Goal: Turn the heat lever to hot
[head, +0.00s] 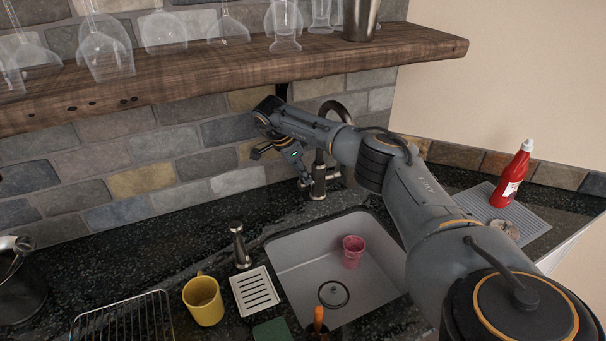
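The dark metal faucet (319,186) stands at the back edge of the sink (290,262), its curved neck partly hidden behind my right arm. The heat lever cannot be made out clearly; the faucet's side parts lie close to my gripper. My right gripper (282,166) hangs beside the faucet, to its left, in front of the brick wall. One finger part reaches toward the faucet body; whether it touches is unclear. I see nothing held, and the finger opening is too small to judge. My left gripper is out of view.
A wooden shelf (200,67) with glasses hangs above my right arm. A pink cup (353,251) is in the sink. A soap dispenser (239,246), yellow mug (203,301) and wire rack (122,319) stand left. A red bottle (511,177) stands on a grey mat (535,222) at right.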

